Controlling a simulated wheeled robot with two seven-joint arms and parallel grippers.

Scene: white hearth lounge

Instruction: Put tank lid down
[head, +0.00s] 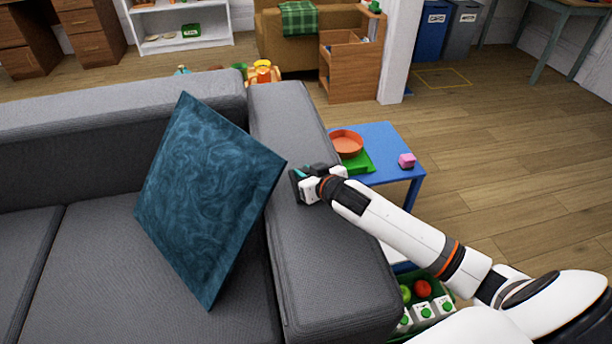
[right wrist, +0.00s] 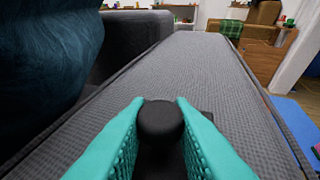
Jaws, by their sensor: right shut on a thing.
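My right gripper (head: 303,174) is over the grey sofa armrest (head: 325,255). In the right wrist view its two teal fingers (right wrist: 160,135) are shut on a round black knob (right wrist: 160,121), which I take to be the tank lid's knob. Dark parts below the knob are mostly hidden by the fingers. In the head view the lid is hard to tell from the dark gripper parts. I cannot tell whether it touches the armrest. No tank is clearly recognisable. My left gripper is not in view.
A blue cushion (head: 205,200) leans on the sofa left of the armrest. A green crate (head: 440,300) of produce stands below. The armrest top is otherwise clear.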

